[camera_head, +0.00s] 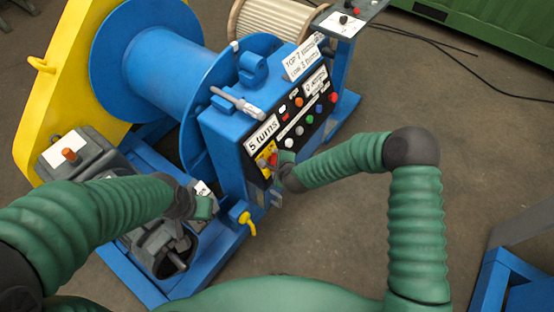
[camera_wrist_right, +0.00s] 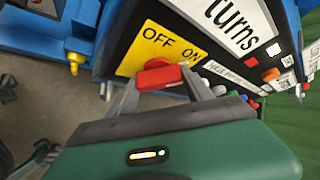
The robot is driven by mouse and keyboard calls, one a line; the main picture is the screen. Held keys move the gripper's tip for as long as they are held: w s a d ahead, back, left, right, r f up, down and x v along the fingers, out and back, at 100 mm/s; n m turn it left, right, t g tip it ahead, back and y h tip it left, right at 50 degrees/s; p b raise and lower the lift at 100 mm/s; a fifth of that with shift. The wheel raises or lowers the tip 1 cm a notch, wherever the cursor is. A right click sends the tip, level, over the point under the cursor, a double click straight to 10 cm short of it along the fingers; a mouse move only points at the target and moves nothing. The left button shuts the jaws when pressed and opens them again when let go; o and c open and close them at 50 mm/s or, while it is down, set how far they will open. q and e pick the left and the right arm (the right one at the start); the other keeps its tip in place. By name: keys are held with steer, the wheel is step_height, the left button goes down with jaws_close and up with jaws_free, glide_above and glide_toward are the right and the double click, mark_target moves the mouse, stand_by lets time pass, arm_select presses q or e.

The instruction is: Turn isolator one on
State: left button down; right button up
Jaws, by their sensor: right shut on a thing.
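The isolator is a red rotary handle (camera_wrist_right: 160,77) on a yellow plate (camera_wrist_right: 150,50) marked OFF on the left and ON on the right. In the head view the yellow plate (camera_head: 264,158) sits at the near lower end of the black control panel. My right gripper (camera_wrist_right: 165,80) has its two grey fingers on either side of the red handle and is shut on it. In the head view my right gripper (camera_head: 281,164) hides part of the handle. My left gripper (camera_head: 205,207) hangs left of the panel, near the blue frame; its fingers are not clear.
The black panel (camera_head: 306,112) carries several coloured buttons and a "5 turns" label (camera_head: 262,135). A blue drum (camera_head: 150,60) and yellow guard (camera_head: 45,110) stand left. A yellow handle (camera_head: 246,222) sticks out below the panel. Floor at right is open, with black cables (camera_head: 480,90).

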steer(key=shift+s+d+f, duration=0.1)
steer(key=shift+f, duration=0.15)
stand_by(0.3)
steer(key=o, duration=1.1)
steer(key=shift+o, duration=1.3)
steer(key=shift+r, duration=0.1)
steer(key=shift+r, duration=0.15)
steer(key=p+v, duration=0.2)
steer(key=v, duration=1.4)
steer(key=shift+r, duration=0.25)
steer(key=shift+d+p, duration=0.1)
steer(key=shift+p, duration=0.2)
